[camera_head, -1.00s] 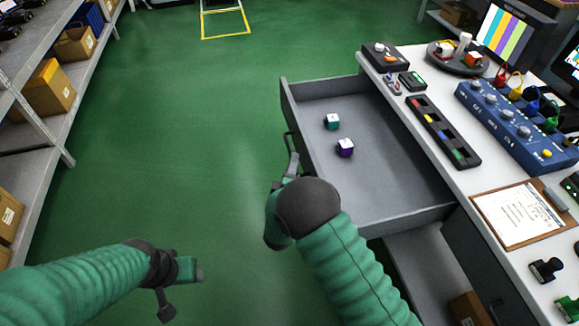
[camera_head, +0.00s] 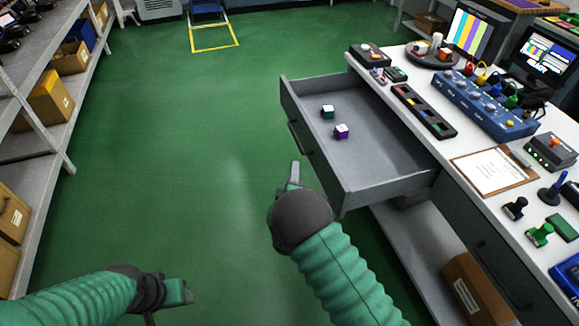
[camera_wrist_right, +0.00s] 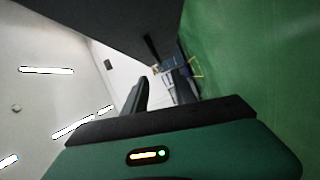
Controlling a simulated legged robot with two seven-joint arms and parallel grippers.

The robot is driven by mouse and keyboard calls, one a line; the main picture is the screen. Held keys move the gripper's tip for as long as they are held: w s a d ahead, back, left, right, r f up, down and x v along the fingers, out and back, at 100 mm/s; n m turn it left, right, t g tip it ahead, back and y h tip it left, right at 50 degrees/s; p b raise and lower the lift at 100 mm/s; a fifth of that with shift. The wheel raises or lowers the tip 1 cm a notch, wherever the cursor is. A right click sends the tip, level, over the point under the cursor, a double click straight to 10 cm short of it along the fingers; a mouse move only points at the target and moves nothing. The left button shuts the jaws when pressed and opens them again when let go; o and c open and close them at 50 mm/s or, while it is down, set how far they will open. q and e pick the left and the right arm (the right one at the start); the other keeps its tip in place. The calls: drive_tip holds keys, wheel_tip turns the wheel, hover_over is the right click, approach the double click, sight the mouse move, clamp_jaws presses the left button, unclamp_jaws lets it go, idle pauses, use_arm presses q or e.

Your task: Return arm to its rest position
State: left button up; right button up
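My right gripper (camera_head: 294,174) is in the air just left of the open drawer's front, apart from its handle. In the right wrist view its two fingers stand apart with nothing between them (camera_wrist_right: 160,92). My left gripper (camera_head: 170,300) is low at the lower left over the green floor. It looks open and empty, though its lower finger is partly cut off by the picture edge. The grey drawer (camera_head: 375,145) is pulled out and holds a teal-and-white cube (camera_head: 327,112) and a purple-and-white cube (camera_head: 341,132).
The white workbench (camera_head: 455,148) on the right carries a blue box with knobs (camera_head: 485,105), a clipboard (camera_head: 492,171), stamps and monitors. A grey shelf (camera_head: 45,135) with cardboard boxes stands on the left. The floor between is clear.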

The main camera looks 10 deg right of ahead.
drive_tip(key=shift+r, duration=0.15)
drive_tip(key=s+d+r+m+g+y, duration=0.2)
drive_tip(key=s+m+g, duration=0.45)
drive_tip(key=s, duration=1.05)
drive_tip(key=s+d+m+g+y, duration=0.25)
drive_tip(key=s+m+g, duration=0.4)
drive_tip(key=s, duration=0.95)
wheel_tip(320, 180, up, 18)
drive_tip(key=p, duration=1.7)
drive_tip(key=shift+w+a+n+g+p, duration=0.3)
drive_tip(key=shift+w+a+p, duration=0.05)
drive_tip(key=shift+a+p, duration=0.05)
drive_tip(key=shift+y, duration=0.25)
